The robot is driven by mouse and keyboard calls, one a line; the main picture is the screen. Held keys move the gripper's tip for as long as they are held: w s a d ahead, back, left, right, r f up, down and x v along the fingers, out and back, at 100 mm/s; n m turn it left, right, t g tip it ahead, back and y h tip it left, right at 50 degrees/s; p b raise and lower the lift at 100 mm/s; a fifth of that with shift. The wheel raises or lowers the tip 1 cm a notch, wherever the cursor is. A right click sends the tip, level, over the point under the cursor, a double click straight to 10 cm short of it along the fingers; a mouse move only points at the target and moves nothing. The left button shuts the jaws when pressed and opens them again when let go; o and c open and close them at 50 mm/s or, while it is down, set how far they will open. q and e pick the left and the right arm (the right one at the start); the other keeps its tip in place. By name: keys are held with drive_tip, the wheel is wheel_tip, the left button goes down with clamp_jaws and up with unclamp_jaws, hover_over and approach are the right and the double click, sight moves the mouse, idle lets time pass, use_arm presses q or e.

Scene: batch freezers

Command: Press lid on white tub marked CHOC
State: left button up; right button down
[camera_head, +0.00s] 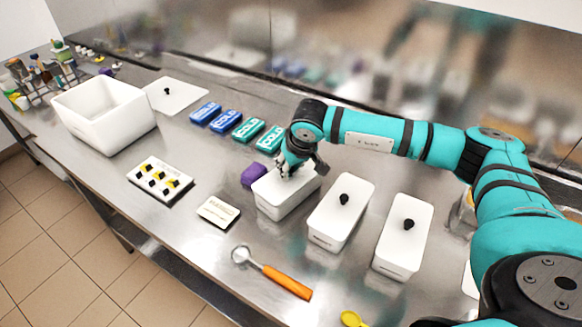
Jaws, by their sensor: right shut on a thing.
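Three white tubs stand in a row at the front right of the steel counter: a left tub (285,205), a middle tub (325,233) and a right tub (392,264). The middle and right tubs wear white lids with black knobs. The front labels are too small to read, so I cannot tell which says CHOC. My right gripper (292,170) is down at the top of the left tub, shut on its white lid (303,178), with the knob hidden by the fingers. I cannot tell whether this lid is fully seated. My left gripper is out of view.
A large open white bin (107,128) stands left, a loose lid (175,97) behind it. Blue packs (206,112) and teal packs (249,128) lie behind. A purple object (252,175) sits beside the left tub. An orange-handled scoop (287,281) lies in front.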

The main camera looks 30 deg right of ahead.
drive_tip(key=shift+f+b, duration=0.25)
drive_tip(key=shift+b, duration=0.7)
idle(1.4)
idle(0.3)
drive_tip(key=c, duration=0.6)
unclamp_jaws()
drive_tip(key=shift+r+p, duration=1.8)
drive_tip(key=shift+r, duration=1.75)
clamp_jaws()
